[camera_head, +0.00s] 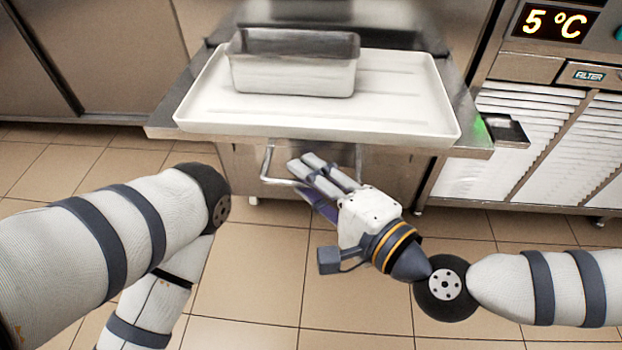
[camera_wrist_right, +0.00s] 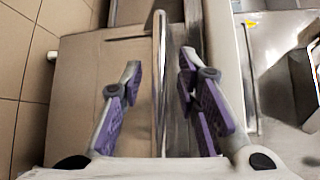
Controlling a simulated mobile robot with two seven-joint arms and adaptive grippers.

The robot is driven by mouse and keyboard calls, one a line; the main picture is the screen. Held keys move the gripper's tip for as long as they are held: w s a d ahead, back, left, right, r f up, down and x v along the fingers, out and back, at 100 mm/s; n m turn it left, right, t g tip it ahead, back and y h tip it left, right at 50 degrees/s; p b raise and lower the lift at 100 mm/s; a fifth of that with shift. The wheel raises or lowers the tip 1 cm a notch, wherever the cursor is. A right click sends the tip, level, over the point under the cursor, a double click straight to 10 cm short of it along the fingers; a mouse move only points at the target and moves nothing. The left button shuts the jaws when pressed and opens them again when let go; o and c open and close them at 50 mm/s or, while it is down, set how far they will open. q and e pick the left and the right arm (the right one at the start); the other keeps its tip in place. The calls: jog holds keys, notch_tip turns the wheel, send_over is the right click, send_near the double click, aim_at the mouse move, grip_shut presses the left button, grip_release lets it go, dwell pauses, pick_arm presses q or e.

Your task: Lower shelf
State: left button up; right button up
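The metal shelf (camera_head: 470,125) juts out at the top middle of the head view. A white tray (camera_head: 410,100) lies on it. A U-shaped metal handle (camera_head: 267,165) hangs under the shelf's front edge. My right gripper (camera_head: 308,166) is below the shelf at the handle, covering part of it. In the right wrist view, its purple-padded fingers (camera_wrist_right: 160,80) are open. The handle bar (camera_wrist_right: 160,50) runs lengthwise between them, with gaps visible on both sides. My left arm shows at the left of the head view, but its gripper is not in view.
A grey-white rectangular container (camera_head: 292,78) stands on the tray. At the right is a machine with white louvred panels (camera_head: 530,125) and a "5 °C" display (camera_head: 553,22). The tiled floor (camera_head: 250,270) in front is clear.

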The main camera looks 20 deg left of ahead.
grip_shut()
